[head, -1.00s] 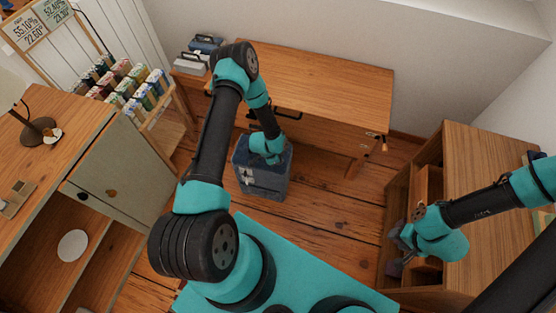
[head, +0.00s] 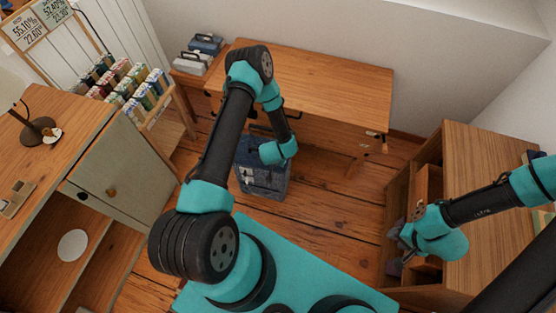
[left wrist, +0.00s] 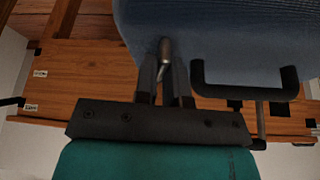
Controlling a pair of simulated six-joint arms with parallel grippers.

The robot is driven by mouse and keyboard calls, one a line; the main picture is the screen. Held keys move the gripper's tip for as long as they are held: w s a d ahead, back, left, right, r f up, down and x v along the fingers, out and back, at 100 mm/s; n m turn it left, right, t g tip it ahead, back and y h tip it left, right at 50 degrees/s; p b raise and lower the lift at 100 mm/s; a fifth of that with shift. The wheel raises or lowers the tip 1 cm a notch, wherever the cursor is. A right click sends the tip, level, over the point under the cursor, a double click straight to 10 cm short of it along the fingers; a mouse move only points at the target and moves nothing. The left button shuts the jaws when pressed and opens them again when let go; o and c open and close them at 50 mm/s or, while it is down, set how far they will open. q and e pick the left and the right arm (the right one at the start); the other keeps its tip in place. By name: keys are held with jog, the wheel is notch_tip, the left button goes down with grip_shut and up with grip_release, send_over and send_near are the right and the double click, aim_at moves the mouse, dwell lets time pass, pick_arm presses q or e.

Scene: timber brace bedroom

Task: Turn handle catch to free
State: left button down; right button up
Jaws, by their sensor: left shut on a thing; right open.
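A blue box (head: 262,187) stands on the wooden floor beside the desk. In the left wrist view its blue surface (left wrist: 225,35) fills the top, with a black handle (left wrist: 246,88) at right. A small metal catch (left wrist: 164,56) sticks out from the box left of that handle. My left gripper (left wrist: 165,75) is shut on this catch, a finger on each side. In the head view the left fingers are largely hidden by the wrist at the box. My right gripper (head: 404,238) is open and empty, beside the right cabinet.
A wooden desk (head: 330,80) stands behind the box. A cabinet with open shelves (head: 480,150) is at right, near my right arm. Floor right of the box is clear.

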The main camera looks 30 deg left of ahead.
pick_arm(q)
jog(key=shift+n, duration=0.7)
jog(key=shift+y, duration=0.3)
jog(key=c, duration=1.2)
grip_release()
jog(key=v, duration=1.7)
jog(key=shift+r, duration=0.25)
